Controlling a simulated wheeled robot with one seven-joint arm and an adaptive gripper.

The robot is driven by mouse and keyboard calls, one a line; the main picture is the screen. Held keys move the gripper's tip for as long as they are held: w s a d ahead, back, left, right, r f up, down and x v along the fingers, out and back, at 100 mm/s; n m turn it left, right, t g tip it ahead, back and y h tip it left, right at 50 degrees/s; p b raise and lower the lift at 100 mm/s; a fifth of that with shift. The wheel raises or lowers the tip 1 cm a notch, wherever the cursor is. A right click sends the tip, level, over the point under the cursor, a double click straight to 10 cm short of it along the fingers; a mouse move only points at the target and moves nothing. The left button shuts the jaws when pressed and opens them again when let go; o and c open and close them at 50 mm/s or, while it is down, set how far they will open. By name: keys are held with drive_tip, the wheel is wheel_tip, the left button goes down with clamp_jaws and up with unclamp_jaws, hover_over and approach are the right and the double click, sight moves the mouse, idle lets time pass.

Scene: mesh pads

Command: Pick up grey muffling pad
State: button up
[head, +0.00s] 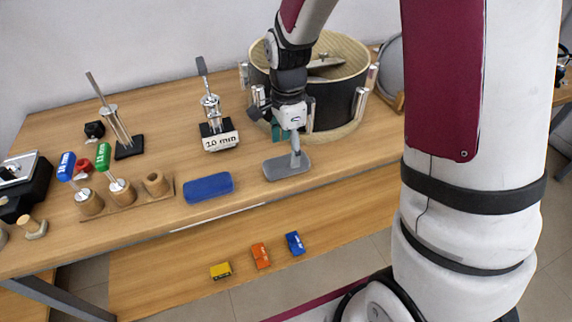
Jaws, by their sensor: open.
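The grey muffling pad (285,168) lies flat on the wooden table near its front edge, in the middle of the head view. It is a rounded rectangle. My gripper (296,155) is open and points down right above the pad, overlapping its far right part in the picture. I cannot tell whether the fingertips touch the pad.
A blue pad (208,187) lies to the left. A drum (335,90) stands close behind my gripper. A stand with a "20 mm" label (220,141) is at the back left, and a wooden holder (125,195) with handled tools is farther left. Small coloured boxes (261,255) sit on the lower shelf.

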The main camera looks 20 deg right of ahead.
sight(287, 160)
drive_tip(key=shift+w+f, duration=0.15)
drive_tip(key=shift+f, duration=1.35)
drive_tip(key=shift+w+f, duration=0.1)
drive_tip(key=shift+f, duration=1.4)
drive_tip(key=shift+c, duration=0.2)
drive_tip(key=c, duration=1.2)
